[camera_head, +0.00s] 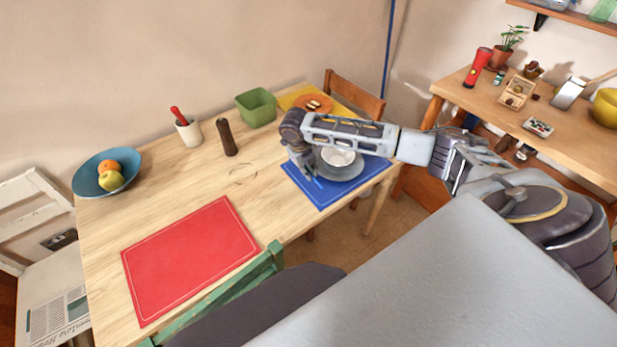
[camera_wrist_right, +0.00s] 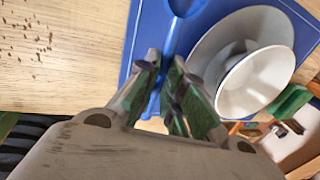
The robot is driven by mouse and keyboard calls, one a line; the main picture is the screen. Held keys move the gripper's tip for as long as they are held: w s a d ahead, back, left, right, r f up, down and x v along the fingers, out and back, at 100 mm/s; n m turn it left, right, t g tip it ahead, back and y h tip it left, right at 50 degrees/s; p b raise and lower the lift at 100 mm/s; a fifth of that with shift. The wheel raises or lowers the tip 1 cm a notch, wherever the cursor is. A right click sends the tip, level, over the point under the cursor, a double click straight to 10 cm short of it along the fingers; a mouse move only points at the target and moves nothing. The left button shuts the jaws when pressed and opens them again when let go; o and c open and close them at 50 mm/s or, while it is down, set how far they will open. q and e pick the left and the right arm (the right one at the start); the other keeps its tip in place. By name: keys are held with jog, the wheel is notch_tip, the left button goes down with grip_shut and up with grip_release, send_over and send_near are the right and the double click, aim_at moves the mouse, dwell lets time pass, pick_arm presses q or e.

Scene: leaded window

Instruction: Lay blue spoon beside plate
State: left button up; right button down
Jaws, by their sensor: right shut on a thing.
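The blue spoon (camera_wrist_right: 170,45) is between the fingers of my right gripper (camera_wrist_right: 163,80), which is shut on its handle. In the head view the gripper (camera_head: 306,174) is low over the left part of the blue placemat (camera_head: 322,198), and a bit of the spoon (camera_head: 317,183) shows by its fingertips. The grey plate (camera_head: 345,177) lies on the placemat just right of the spoon, with a white bowl (camera_head: 338,157) on it. The plate (camera_wrist_right: 213,45) and bowl (camera_wrist_right: 257,82) also show in the wrist view. I cannot tell whether the spoon touches the placemat. My left gripper is out of view.
The table also holds a red placemat (camera_head: 190,258), a blue fruit bowl (camera_head: 82,181), a utensil cup (camera_head: 189,133), a pepper mill (camera_head: 226,137), a green container (camera_head: 257,108) and an orange plate (camera_head: 303,103). Bare wood lies left of the blue placemat.

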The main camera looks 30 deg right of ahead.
aim_at(308, 183)
jog(key=shift+f, duration=0.1)
jog(key=shift+f, duration=1.75)
jog(key=shift+f, duration=0.1)
jog(key=c, duration=1.5)
grip_release()
jog(key=shift+c, duration=0.2)
notch_tip(308, 183, up, 12)
jog(key=a, duration=0.2)
jog(key=shift+a, duration=0.2)
